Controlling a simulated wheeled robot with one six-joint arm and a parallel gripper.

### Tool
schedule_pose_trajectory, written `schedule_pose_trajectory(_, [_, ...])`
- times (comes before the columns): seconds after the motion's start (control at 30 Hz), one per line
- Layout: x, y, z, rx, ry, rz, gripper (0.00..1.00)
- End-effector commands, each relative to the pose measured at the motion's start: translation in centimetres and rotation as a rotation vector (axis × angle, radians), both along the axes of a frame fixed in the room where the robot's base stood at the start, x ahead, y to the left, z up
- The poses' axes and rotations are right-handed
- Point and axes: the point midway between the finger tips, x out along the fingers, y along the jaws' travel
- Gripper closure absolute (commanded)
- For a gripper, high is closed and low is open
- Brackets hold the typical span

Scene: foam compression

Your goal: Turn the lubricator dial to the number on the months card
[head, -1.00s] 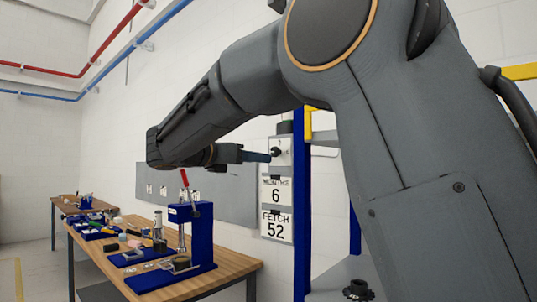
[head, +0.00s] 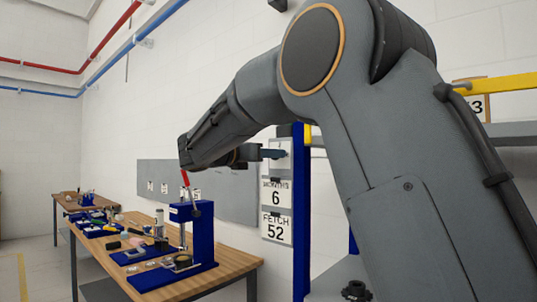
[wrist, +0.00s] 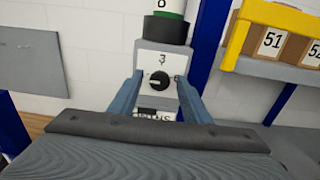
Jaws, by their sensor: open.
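The lubricator dial (wrist: 158,82) is a black knob with a pale pointer mark on a white plate (wrist: 148,60). A 3 shows above it, and another mark at its right is too small to read. My gripper (wrist: 160,79) is open, with one blue finger on each side of the dial in the wrist view. I cannot tell whether the fingers touch it. In the head view my gripper (head: 275,153) is at the plate and hides the dial. The months card (head: 276,193) below reads 6; the wrist view shows only its top edge (wrist: 152,115).
A FETCH 52 card (head: 276,228) hangs below the months card. A blue post (head: 301,215) stands just right of the plate. A yellow-edged shelf with boxes marked 51 and 52 (wrist: 271,42) is at the right. A wooden bench (head: 235,265) with a blue press is at the left.

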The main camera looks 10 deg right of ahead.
Motion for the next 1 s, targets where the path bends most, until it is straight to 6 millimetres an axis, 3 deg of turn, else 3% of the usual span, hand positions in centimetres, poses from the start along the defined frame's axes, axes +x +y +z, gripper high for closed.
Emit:
schedule_pose_trajectory(0.03, [-0.01, 0.01, 0.0, 0.0, 0.0, 0.0, 0.56])
schedule_pose_trajectory(0.27, [-0.02, 0.03, 0.01, 0.0, 0.0, 0.0, 0.95])
schedule_pose_trajectory(0.67, [-0.02, 0.04, -0.15, 0.044, -0.061, 0.0, 0.96])
schedule_pose_trajectory(1.0, [-0.04, 0.0, -0.4, 0.199, -0.276, 0.001, 0.96])
